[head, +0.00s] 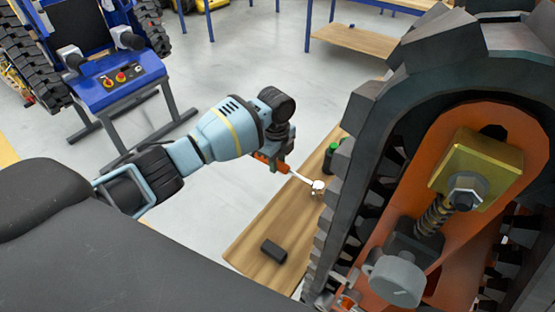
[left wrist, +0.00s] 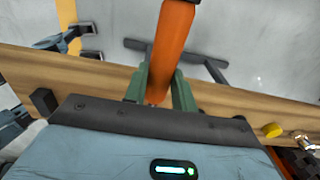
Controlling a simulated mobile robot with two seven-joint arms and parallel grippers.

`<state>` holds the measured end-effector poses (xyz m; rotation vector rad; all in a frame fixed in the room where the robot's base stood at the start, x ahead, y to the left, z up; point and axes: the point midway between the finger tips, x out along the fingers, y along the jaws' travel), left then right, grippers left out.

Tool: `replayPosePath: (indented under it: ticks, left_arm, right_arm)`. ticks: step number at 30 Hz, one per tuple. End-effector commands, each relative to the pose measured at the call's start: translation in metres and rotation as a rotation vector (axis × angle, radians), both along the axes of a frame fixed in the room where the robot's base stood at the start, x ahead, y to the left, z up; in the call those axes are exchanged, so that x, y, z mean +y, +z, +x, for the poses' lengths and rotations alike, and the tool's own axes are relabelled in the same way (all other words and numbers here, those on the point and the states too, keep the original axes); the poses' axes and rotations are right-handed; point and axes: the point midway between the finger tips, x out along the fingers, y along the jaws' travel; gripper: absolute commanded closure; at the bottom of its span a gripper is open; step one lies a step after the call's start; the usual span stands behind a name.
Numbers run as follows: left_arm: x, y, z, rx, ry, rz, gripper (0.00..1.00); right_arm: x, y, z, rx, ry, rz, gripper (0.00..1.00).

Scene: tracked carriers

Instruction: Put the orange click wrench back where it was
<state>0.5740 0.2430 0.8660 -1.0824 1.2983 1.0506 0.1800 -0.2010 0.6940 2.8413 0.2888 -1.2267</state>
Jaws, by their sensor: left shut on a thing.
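The orange click wrench (head: 283,168) has an orange handle and a silver shaft with a round head. My left gripper (head: 272,163) is shut on its handle, and the shaft points right and toward the camera over the wooden bench (head: 258,228). In the left wrist view, the orange handle (left wrist: 173,45) stands between the green fingers of my left gripper (left wrist: 160,88). Whether the wrench head touches the bench or is above it, I cannot tell. My right gripper is not in view.
A large tracked carrier (head: 375,140) with an orange side frame stands close on the right and hides part of the bench. A black block (head: 273,250) and a green-topped black can (head: 331,155) are on the bench. A blue control stand (head: 115,85) is at left.

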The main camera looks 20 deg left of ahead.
Motion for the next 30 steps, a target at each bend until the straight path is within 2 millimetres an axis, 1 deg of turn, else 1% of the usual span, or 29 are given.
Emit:
replayPosePath:
  ticks: [10,11,15,16,25,28,30]
  left_arm:
    - [0.000,-0.005,0.000,-0.001,0.000,-0.001,1.00]
    - [0.000,-0.005,0.000,-0.002,0.000,-0.001,0.70]
    - [0.000,-0.005,0.000,-0.002,0.000,-0.001,0.51]
    - [0.000,-0.005,0.000,-0.002,0.000,-0.001,0.48]
    - [0.000,-0.006,0.000,0.002,0.000,0.000,0.48]
    - [0.000,0.003,0.000,-0.001,0.000,0.000,0.48]
    - [0.001,0.014,0.001,-0.003,0.000,0.000,0.48]
  right_arm:
    - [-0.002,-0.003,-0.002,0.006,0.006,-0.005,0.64]
    - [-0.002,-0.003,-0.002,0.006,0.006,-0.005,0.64]
    - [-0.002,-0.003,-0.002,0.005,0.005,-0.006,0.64]
    - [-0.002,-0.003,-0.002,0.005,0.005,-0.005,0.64]
    - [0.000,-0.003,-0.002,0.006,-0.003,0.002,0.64]
    - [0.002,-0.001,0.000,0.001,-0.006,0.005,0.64]
    - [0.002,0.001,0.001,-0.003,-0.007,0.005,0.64]
